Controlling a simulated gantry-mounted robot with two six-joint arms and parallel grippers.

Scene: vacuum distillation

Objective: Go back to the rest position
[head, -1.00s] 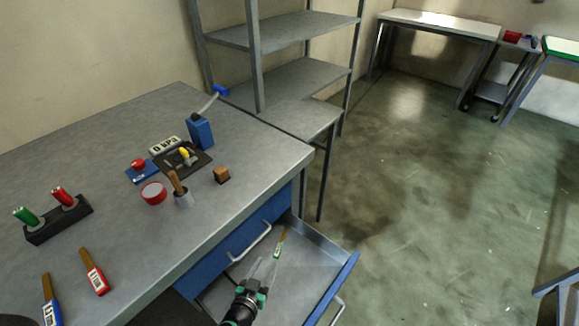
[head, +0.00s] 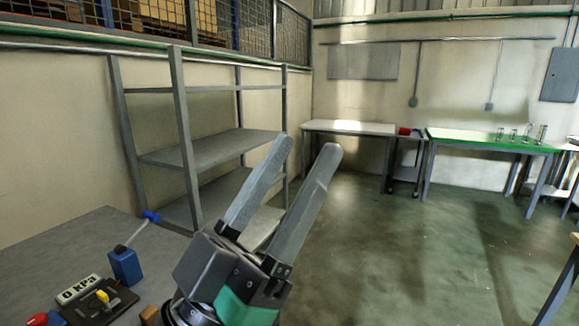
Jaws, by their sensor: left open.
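My left gripper (head: 289,158) is large in the middle of the head view, raised in front of the shelf rack. Its two grey fingers point up and are apart, with nothing between them. The grey workbench (head: 60,240) is at the lower left, below and left of the gripper. My right gripper is not in view. The drawer seen before is out of the picture.
On the bench are a blue block with a lever (head: 125,265), a "0 kPa" display (head: 79,290) and a yellow-knobbed valve (head: 103,297). A grey shelf rack (head: 185,150) stands behind. A green-topped table (head: 480,140) holds glassware. Open floor (head: 400,250) lies right.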

